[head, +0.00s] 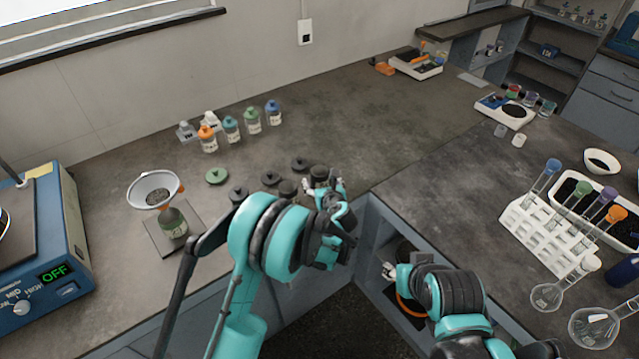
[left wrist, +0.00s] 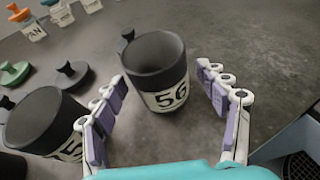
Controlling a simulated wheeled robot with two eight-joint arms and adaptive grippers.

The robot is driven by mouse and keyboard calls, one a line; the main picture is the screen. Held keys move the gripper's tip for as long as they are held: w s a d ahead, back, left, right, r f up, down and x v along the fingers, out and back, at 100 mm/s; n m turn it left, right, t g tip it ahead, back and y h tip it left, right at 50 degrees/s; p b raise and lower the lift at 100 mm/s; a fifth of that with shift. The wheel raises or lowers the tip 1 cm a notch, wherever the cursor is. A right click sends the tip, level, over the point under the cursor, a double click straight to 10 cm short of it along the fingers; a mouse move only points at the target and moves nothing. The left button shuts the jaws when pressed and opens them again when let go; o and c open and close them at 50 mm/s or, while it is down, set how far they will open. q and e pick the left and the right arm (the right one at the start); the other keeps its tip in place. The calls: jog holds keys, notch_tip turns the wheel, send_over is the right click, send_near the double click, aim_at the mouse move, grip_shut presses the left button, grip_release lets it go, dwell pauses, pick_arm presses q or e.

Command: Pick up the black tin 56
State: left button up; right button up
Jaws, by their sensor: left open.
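The black tin 56 (left wrist: 165,82) stands upright on the dark bench, open at the top, with a pale label reading 56. It also shows in the head view (head: 319,172), partly hidden by my left gripper. My left gripper (left wrist: 160,74) is open, with one finger on each side of the tin; a gap shows at the right finger. A second black tin (left wrist: 45,118) stands to the left, its label partly hidden by the left finger. My right gripper (head: 390,271) is low by an open cabinet; its fingers are too small and hidden to judge.
Several black lids (head: 271,178) and a green lid (head: 216,176) lie left of the tins. Bottles (head: 253,121) stand behind them. A funnel (head: 155,189) over a jar and the blue shaker (head: 45,250) are further left. The bench right of the tin is clear.

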pick_arm(q)
jog(key=shift+x, duration=0.85)
jog(key=c, duration=1.3)
